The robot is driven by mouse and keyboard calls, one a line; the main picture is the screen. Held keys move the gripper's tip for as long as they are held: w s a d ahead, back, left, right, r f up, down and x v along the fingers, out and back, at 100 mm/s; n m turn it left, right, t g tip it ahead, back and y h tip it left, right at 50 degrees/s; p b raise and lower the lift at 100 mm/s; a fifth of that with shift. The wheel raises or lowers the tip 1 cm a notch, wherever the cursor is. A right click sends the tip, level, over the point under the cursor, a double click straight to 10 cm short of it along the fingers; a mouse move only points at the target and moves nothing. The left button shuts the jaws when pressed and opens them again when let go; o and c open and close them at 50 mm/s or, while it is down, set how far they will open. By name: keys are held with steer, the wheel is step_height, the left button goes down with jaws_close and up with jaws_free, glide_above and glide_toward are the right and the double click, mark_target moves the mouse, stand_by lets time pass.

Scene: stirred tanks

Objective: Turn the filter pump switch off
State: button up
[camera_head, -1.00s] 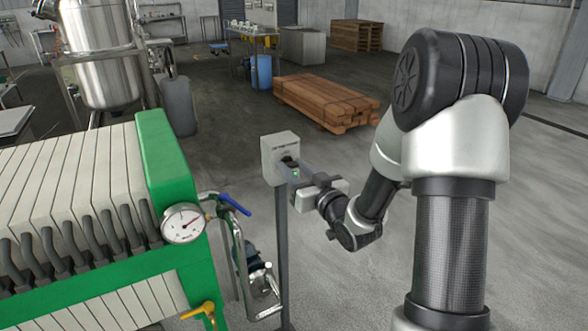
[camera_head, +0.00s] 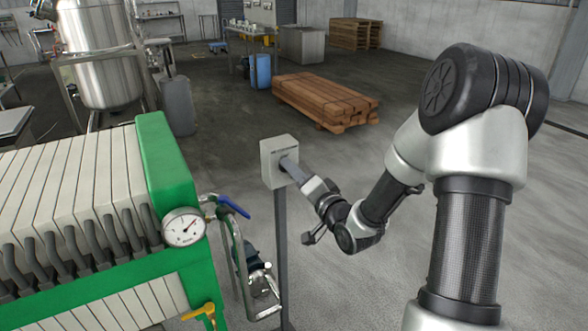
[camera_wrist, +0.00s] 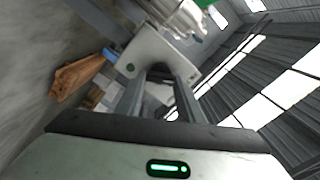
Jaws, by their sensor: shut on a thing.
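The switch box (camera_head: 277,150) is a pale grey box on a grey post (camera_head: 282,255), right of the green filter press. My gripper (camera_head: 290,166) reaches it from the right, with its fingertips at the front face. The wrist view also shows the box face (camera_wrist: 150,47), tilted, with a green round mark on it. There my two fingers (camera_wrist: 159,74) run up to the box and are shut on the switch knob, which they mostly hide. I cannot read the knob's position.
The green filter press (camera_head: 165,170) with a pressure gauge (camera_head: 184,227) stands left of the post. Pipes with a blue lever (camera_head: 234,206) and a yellow handle (camera_head: 199,310) are close to it. A timber stack (camera_head: 325,100) lies behind. The floor to the right is clear.

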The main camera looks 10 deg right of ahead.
steer(key=shift+m+p, duration=1.35)
steer(key=shift+m, duration=1.75)
steer(key=shift+f, duration=0.1)
steer(key=o, duration=1.1)
steer(key=shift+c, duration=0.2)
